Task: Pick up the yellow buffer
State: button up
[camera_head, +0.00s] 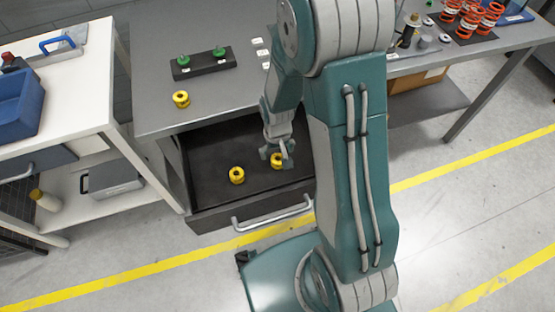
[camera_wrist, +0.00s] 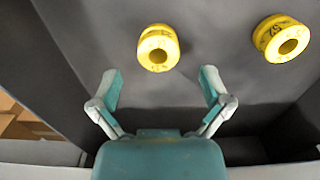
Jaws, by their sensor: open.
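Two yellow ring-shaped buffers lie in the open dark drawer. One buffer (camera_head: 237,175) is toward the drawer's left in the head view. The other buffer (camera_head: 276,159) is partly hidden by my gripper (camera_head: 272,152). In the wrist view one buffer (camera_wrist: 158,48) lies ahead of and roughly between the fingers, beyond the tips. The second buffer (camera_wrist: 281,39) is farther right. My gripper (camera_wrist: 160,88) is open and empty, its fingers apart and touching neither buffer in that view. A third yellow buffer (camera_head: 181,99) sits on the grey tabletop.
The drawer (camera_head: 205,218) has raised walls and a front handle (camera_head: 272,214). A black block (camera_head: 203,63) with two green parts stands on the table. Orange springs (camera_head: 472,18) are at the far right. A white bench (camera_head: 85,85) with a blue bin (camera_head: 18,102) is at left.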

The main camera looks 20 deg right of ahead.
aim_at(278, 160)
notch_tip(278, 160, down, 4)
jog(key=shift+f, duration=0.1)
jog(key=c, duration=1.2)
jog(key=shift+s, duration=0.1)
